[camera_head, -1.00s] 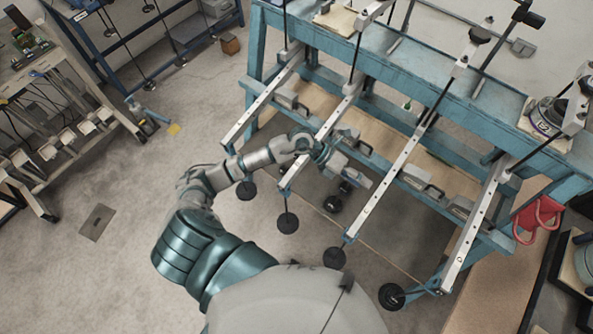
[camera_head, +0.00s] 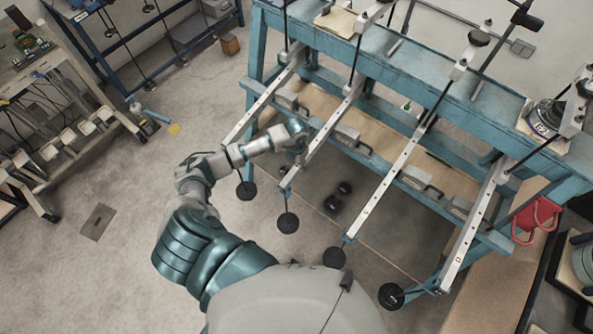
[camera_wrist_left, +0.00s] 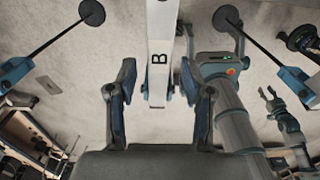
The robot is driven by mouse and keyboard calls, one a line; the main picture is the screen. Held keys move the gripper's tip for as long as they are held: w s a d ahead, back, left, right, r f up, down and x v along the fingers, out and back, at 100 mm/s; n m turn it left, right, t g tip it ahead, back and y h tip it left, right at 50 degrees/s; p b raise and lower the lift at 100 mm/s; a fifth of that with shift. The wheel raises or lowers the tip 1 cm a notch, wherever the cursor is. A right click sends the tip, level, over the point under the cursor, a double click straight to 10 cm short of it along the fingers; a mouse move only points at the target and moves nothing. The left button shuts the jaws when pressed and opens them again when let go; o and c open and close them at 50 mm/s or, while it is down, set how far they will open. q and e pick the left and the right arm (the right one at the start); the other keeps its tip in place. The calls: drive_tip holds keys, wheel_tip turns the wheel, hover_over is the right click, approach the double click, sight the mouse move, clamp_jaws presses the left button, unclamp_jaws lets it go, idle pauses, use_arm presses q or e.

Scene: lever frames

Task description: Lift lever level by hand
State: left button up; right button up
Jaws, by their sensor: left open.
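Several pale lever bars with holes run out from a blue frame. The second lever from the left (camera_head: 322,133) has a black disc weight hanging below its near end. In the left wrist view a lever marked B (camera_wrist_left: 159,45) lies ahead of my fingers and between them in the picture. My left gripper (camera_head: 299,137) is beside the second lever, on its left, partly hard to make out. Its two fingers are spread and empty in the left wrist view (camera_wrist_left: 158,72). A small claw shape in that view may be my right gripper (camera_wrist_left: 273,97); its fingers are too small to judge.
The blue frame (camera_head: 420,75) spans the back and right. The first lever (camera_head: 262,100) is left of my gripper, with two more to the right. Black weights (camera_head: 333,203) lie on the floor beneath. A red clamp-like item (camera_head: 535,218) hangs at right.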

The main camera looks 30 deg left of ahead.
sight(295, 167)
use_arm(q)
drive_tip(key=f, duration=0.5)
drive_tip(key=shift+a, duration=0.2)
drive_tip(key=shift+f, duration=0.7)
drive_tip(key=shift+d, duration=0.15)
drive_tip(key=shift+c, duration=1)
clamp_jaws()
